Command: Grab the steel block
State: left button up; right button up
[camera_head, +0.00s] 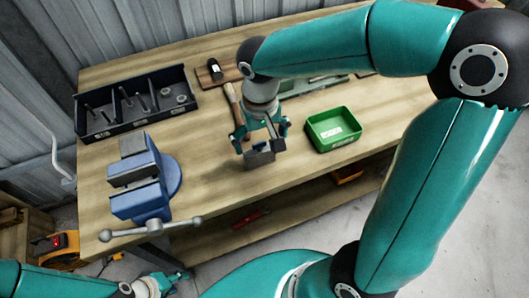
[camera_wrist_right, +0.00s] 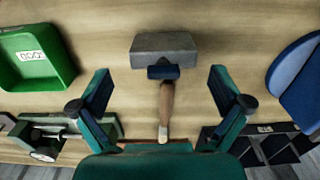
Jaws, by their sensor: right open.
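The steel block (camera_head: 259,158) is a grey block lying on the workbench near its front edge. It also shows in the right wrist view (camera_wrist_right: 165,48), beyond the open fingers. My right gripper (camera_head: 262,136) points down over the bench at the block; its fingers are open and wide apart in the wrist view (camera_wrist_right: 160,88), with nothing held. A hammer (camera_wrist_right: 166,105) lies between the fingers in that view, its dark head overlapping the block's near edge; I cannot tell whether they touch. My left gripper (camera_head: 164,284) is low at the bottom left, off the bench; its jaw state is unclear.
A blue vice (camera_head: 145,185) with a long handle stands at the bench's front left. A black divided tray (camera_head: 135,108) is at the back left. A green bin (camera_head: 333,130) stands right of the block. The bench between vice and block is clear.

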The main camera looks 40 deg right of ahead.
aim_at(260, 147)
notch_tip(260, 147, down, 4)
jog(key=shift+a+f, duration=0.15)
jog(key=shift+c, duration=0.3)
jog(key=c, duration=1.4)
